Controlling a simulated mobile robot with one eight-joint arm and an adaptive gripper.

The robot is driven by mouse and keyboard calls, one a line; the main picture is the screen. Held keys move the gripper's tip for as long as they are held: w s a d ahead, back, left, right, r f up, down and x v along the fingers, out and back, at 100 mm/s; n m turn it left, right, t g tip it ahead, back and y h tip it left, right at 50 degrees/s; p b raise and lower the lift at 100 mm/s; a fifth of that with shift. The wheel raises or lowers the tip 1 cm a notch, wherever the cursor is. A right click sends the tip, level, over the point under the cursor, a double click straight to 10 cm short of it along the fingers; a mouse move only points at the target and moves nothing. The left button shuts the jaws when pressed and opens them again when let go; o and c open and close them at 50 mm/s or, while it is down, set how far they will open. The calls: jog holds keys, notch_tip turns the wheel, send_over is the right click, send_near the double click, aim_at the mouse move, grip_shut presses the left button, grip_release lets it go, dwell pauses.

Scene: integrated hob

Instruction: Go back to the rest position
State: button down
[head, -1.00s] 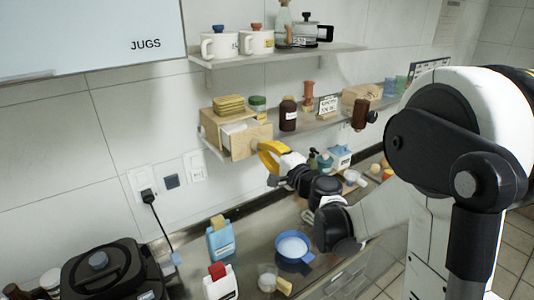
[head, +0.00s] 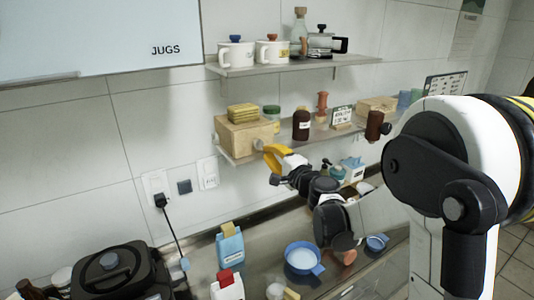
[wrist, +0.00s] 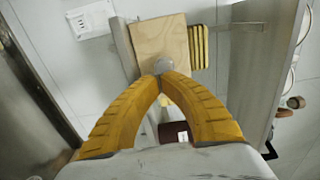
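My gripper (head: 265,150) has yellow fingers and is in front of the small wooden drawer box (head: 240,135) on the lower shelf. In the wrist view its fingertips (wrist: 161,73) come together right at the drawer's round pale knob (wrist: 164,65). The fingers look shut, with the knob just beyond their tips; whether they touch it is hard to tell. In the head view the knob (head: 258,144) shows beside the fingertips. The drawer front is flush with the box. My arm reaches in from the right.
Yellow sponges (head: 243,113) lie on the box. A brown bottle (head: 301,124) and a red-brown grinder (head: 321,106) stand right of it. White mugs (head: 236,53) stand on the shelf above. A blue bowl (head: 303,258) and cartons (head: 230,246) are on the counter below.

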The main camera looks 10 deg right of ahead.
jog(key=p+v, duration=0.1)
jog(key=v, duration=1)
jog(key=s+a+f+n+g+b, duration=0.6)
jog(key=s+a+n, duration=0.25)
jog(key=s, duration=0.45)
jog(key=s+d+f+n+g+h+b, duration=0.1)
jog(key=s+d+f+n+g+h, duration=0.1)
jog(key=s+f, duration=0.3)
jog(key=s+d+f+n+g+h+b, duration=0.1)
jog(key=s+d+f+n+g+h, duration=0.1)
jog(key=s, duration=0.8)
notch_tip(320, 180, down, 3)
jog(key=d+n+h, duration=0.1)
jog(key=d+n, duration=0.1)
jog(key=d, duration=0.1)
jog(key=shift+h, duration=0.3)
